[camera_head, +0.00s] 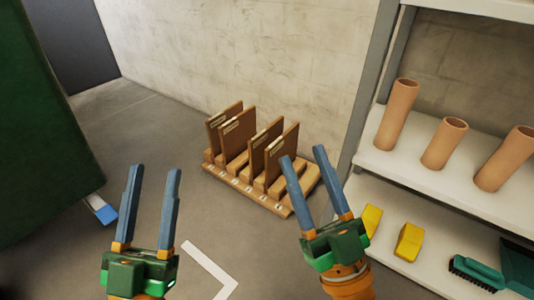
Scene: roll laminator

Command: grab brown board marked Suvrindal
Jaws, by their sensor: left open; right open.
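Several brown boards stand upright in a wooden rack (245,190) on the floor by the wall. The boards are a left one (219,133), a second one (238,134), a third one (264,143) and a right one (284,154). My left gripper (153,183) is open and empty, left of and nearer than the rack. My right gripper (305,167) is open and empty, and appears in front of the rack's right end; no contact is visible.
A shelf unit (440,185) at the right holds brown tubes (443,143), yellow blocks (410,241) and a green brush (476,272). A dark green body (40,130) stands at the left. The floor between is clear, with a white marking (212,265).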

